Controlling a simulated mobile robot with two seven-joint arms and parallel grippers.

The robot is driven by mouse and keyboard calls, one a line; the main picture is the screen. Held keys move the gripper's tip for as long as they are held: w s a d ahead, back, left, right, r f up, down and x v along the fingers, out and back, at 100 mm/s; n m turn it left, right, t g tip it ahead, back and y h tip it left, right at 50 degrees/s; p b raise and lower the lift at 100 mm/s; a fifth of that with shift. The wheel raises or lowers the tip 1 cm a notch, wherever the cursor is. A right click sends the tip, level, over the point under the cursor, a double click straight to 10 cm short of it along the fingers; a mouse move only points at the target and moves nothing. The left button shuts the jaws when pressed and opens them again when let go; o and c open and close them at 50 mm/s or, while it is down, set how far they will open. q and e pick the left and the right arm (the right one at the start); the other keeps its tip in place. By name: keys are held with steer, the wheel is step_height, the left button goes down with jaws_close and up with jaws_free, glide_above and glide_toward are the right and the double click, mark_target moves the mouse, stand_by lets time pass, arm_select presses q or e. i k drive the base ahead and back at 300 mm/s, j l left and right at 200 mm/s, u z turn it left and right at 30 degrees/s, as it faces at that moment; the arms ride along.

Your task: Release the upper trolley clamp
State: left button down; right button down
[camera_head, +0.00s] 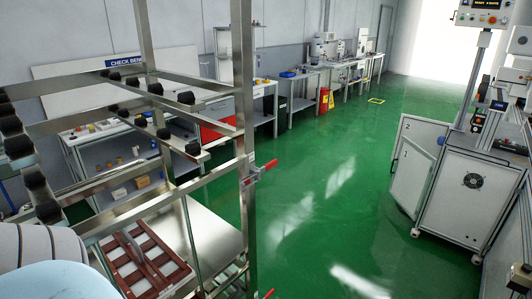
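The upper trolley clamp (259,173) is a small clamp with a red handle on the metal upright at the right side of the trolley frame (247,120). Its handle sticks out to the right of the post and slants slightly upward. I cannot tell whether it is locked. A second red clamp part (268,294) shows lower on the same side, cut by the bottom edge. Neither of my grippers is in view, and nothing touches the upper clamp.
The trolley has shelf rails with black pads (186,97) and holds a red-brown tray (120,278) low down. A white cabinet machine (459,205) stands at right with its door open. Green floor (325,215) between them is clear. Workbenches (300,103) line the back wall.

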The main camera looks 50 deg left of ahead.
mark_target(266, 167)
steer(key=i+j+u, duration=0.1)
steer(key=i+u, duration=0.15)
steer(key=i, duration=0.55)
steer(key=i+u, duration=0.25)
steer(key=i, duration=0.5)
steer(key=i+u, duration=0.25)
steer(key=i, duration=0.25)
steer(key=i+l+u, duration=0.2)
steer(key=i, duration=0.3)
steer(key=i+l+u, duration=0.1)
steer(key=i+u, duration=0.15)
steer(key=i, duration=0.25)
steer(key=i+u, duration=0.25)
steer(key=i, duration=0.15)
steer(key=i+u, duration=0.35)
steer(key=u, duration=4.25)
